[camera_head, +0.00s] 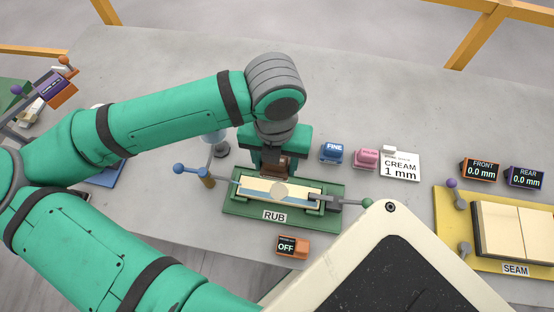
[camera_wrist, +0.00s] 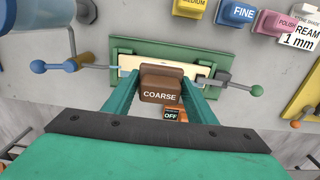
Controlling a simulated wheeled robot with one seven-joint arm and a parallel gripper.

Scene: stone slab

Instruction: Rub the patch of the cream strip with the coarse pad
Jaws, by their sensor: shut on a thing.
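The coarse pad (camera_wrist: 160,88) is a brown block labelled COARSE. My gripper (camera_wrist: 157,100) is shut on it. In the head view the pad (camera_head: 276,166) is partly covered by my gripper (camera_head: 274,158), at the back edge of the cream strip (camera_head: 250,186). The strip lies in a green fixture labelled RUB (camera_head: 238,208), with a clamp at each side. In the wrist view the pad hides the middle of the strip (camera_wrist: 130,65). I cannot tell whether pad and strip touch.
A small orange display (camera_head: 292,245) reading OFF stands in front of the fixture. The blue FINE pad (camera_head: 332,152), the pink POLISH pad (camera_head: 366,158) and a card reading CREAM 1 mm (camera_head: 401,171) lie to the right. A yellow SEAM fixture (camera_head: 486,262) is at far right.

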